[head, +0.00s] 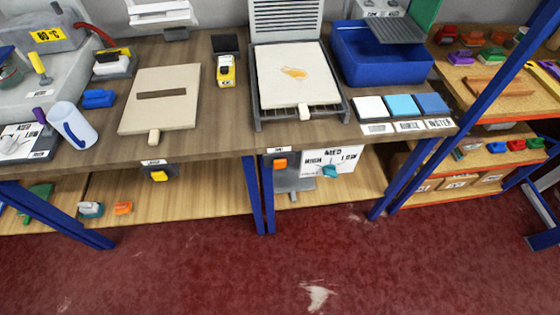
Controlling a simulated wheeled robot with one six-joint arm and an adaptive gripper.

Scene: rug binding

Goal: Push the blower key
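Two coloured keys are on the front of the workbench. An orange key (280,163) sits on a grey box below the bench edge, under a small white label. A yellow key (159,176) sits on a dark mount further left, also under a small label. Both labels are too small to read, so I cannot tell which one is the blower key. A grey louvred unit (287,20) stands at the back of the bench, above the orange key. My gripper is not in view.
A dial plate (345,157) marked HIGH, MED and LOW with a teal knob is right of the orange key. Blue bench legs (254,193) stand between the keys. The red floor (200,270) in front has pale patches and is otherwise clear.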

